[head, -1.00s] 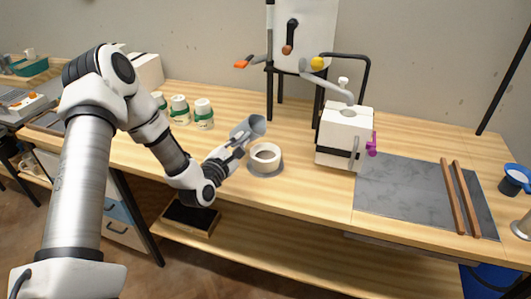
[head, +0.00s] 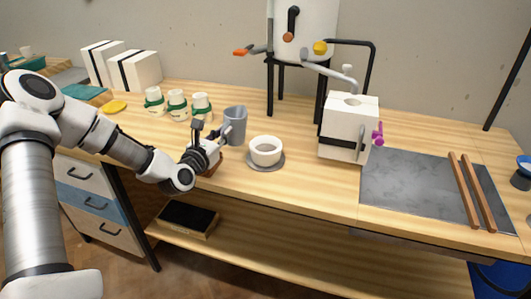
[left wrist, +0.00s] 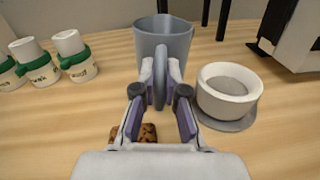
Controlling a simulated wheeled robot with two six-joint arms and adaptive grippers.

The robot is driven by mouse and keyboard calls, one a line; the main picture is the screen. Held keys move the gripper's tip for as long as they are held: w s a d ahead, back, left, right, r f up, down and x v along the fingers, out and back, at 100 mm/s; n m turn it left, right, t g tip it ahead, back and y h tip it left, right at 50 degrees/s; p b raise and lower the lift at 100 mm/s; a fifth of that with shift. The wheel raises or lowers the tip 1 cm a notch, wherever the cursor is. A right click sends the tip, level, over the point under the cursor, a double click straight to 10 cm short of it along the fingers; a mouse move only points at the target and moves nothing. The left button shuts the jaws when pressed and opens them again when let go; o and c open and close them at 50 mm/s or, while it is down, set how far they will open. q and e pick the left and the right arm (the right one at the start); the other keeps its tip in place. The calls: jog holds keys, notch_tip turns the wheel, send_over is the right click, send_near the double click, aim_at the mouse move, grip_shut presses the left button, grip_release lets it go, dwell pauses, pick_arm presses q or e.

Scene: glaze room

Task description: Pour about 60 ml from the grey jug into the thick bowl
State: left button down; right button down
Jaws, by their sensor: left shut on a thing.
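The grey jug (head: 236,122) is upright left of the thick bowl; it also shows in the left wrist view (left wrist: 166,42). My left gripper (head: 220,134) is shut on the jug's handle (left wrist: 160,82), with one finger on each side. I cannot tell whether the jug's base touches the table. The white thick bowl (head: 266,151) stands on a grey disc (head: 279,164), apart from the jug. The bowl also shows in the left wrist view (left wrist: 225,100). Its inside looks grey there, and liquid is not clear in either vessel. My right gripper is not in view.
Several white jars with green bands (head: 178,104) stand left of the jug. A brown speckled block (left wrist: 134,133) lies below the gripper. A white box-shaped device (head: 345,135) stands right of the bowl. A grey slab (head: 410,190) with two wooden sticks lies farther right.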

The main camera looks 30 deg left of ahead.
pick_arm(q)
jog(key=shift+a+f+n, duration=0.1)
jog(key=shift+a+n, duration=0.2)
jog(key=shift+n, duration=0.3)
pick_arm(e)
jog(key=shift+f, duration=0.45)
